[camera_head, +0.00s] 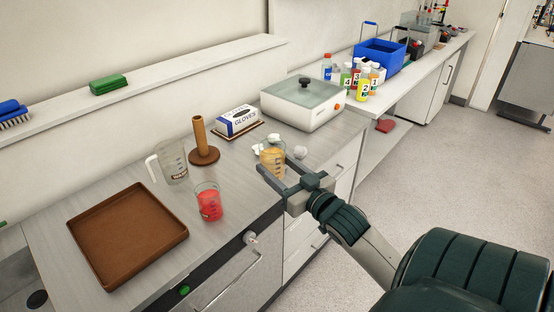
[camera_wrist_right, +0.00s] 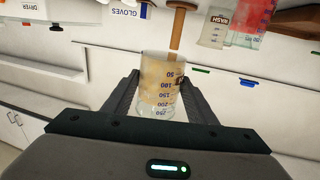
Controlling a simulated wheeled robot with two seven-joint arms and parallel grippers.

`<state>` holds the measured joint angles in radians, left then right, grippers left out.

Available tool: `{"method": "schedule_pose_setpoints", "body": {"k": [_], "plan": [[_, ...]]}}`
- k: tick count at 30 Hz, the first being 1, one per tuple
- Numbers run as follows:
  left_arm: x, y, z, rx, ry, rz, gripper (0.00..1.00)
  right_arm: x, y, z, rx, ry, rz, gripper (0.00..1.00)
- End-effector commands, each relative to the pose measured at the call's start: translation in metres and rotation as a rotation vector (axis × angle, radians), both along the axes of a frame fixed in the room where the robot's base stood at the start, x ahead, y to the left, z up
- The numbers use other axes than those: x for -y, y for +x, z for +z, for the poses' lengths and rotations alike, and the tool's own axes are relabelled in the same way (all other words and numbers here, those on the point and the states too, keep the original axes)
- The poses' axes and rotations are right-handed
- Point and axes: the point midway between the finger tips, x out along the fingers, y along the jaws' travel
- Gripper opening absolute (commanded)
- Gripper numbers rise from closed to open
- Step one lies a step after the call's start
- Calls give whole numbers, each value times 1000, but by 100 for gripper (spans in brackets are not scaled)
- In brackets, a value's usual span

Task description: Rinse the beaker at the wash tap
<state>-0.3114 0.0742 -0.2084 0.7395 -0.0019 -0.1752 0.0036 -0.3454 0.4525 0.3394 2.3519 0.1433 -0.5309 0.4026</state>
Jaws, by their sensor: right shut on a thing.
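A clear beaker (camera_head: 272,157) with yellowish-tan stuff inside is held at the front edge of the counter in the head view. My right gripper (camera_head: 275,170) is shut on it. I cannot make out a wash tap. My left gripper is not in view.
A beaker of red liquid (camera_head: 209,203) stands near the brown tray (camera_head: 113,275). Behind are a wooden peg stand (camera_head: 201,140), a glove box (camera_head: 238,121), crumpled white pieces (camera_head: 300,152) and a white dryer (camera_head: 305,103). Bottles and a blue crate (camera_head: 381,55) stand farther right.

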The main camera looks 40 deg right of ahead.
Motion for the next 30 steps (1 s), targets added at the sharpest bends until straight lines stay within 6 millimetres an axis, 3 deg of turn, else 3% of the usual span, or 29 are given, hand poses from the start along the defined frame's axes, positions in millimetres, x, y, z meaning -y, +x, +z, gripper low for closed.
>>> {"method": "schedule_pose_setpoints", "body": {"k": [30], "plan": [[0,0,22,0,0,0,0,-54,-65,1,0,0,-1,20]]}}
